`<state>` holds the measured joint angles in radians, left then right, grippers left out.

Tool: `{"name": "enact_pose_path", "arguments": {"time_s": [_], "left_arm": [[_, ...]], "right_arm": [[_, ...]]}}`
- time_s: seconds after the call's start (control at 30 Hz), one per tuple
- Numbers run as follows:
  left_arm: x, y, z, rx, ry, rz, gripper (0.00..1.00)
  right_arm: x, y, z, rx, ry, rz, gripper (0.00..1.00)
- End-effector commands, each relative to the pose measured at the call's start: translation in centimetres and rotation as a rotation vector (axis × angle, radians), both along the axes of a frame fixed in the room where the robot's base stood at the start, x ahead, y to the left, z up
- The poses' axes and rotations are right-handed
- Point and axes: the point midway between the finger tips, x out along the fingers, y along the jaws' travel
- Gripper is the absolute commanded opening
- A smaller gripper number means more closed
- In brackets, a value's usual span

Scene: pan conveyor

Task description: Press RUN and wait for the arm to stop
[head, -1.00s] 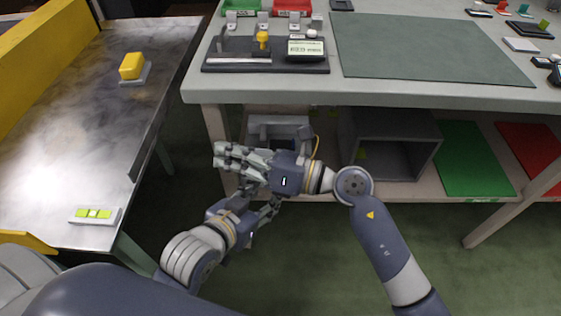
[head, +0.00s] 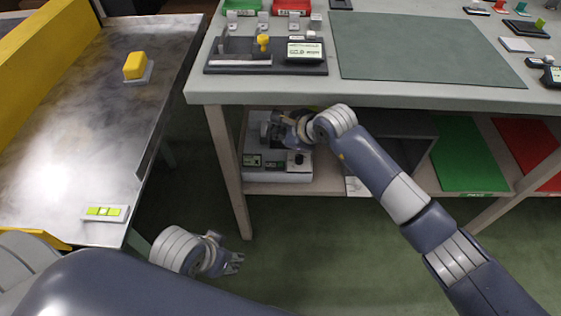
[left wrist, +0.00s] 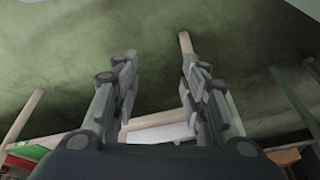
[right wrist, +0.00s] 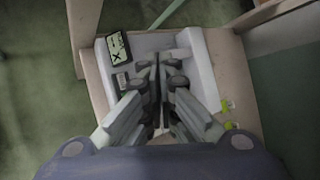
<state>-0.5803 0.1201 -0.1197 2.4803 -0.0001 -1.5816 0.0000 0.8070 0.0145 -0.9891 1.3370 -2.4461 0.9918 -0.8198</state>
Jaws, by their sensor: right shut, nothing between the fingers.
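A pale grey machine (head: 270,177) stands on the lower shelf under the bench. Its front carries a small dark display (head: 252,160), a second small panel (head: 274,164) and a black knob (head: 298,158). In the right wrist view the machine (right wrist: 203,66) has a display (right wrist: 118,47) at its left side. My right gripper (right wrist: 157,62) is shut and empty, over the machine; I cannot tell if it touches. No RUN lettering is readable, and the machine's arm cannot be made out. My left gripper (head: 236,263) hangs low over the floor; its fingers (left wrist: 158,72) are apart and empty.
The bench top edge (head: 370,98) overhangs the shelf. A grey open box (head: 425,150) stands right of the machine, partly behind my right arm. Green (head: 468,157) and red (head: 530,150) mats lie further right. A metal table (head: 60,150) with a yellow block (head: 135,66) stands left.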

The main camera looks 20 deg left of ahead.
Motion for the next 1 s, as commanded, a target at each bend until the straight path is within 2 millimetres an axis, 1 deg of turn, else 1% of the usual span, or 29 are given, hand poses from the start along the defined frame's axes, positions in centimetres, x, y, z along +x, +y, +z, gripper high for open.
{"name": "enact_pose_path", "arguments": {"time_s": [0.13, 0.2, 0.57, 0.77, 1.0], "left_arm": [[0.2, -0.1, 0.0, -0.002, -0.011, 0.000, 0.40], [0.7, -0.2, 0.0, -0.006, -0.029, -0.002, 0.40], [5.6, -1.7, 1.2, -0.051, -0.243, -0.021, 0.40], [8.2, -2.5, 2.4, -0.078, -0.370, -0.030, 0.40], [11.1, -3.5, 4.4, -0.111, -0.526, -0.041, 0.40]], "right_arm": [[0.0, 0.0, -0.1, 0.002, 0.001, -0.001, 0.00], [0.0, 0.0, -0.3, 0.002, 0.002, 0.000, 0.00], [0.0, 0.0, -1.9, 0.003, 0.003, -0.001, 0.00], [-0.1, 0.0, -2.8, 0.003, 0.003, -0.001, 0.00], [-0.1, 0.0, -3.8, 0.003, 0.003, 0.000, 0.00]]}}
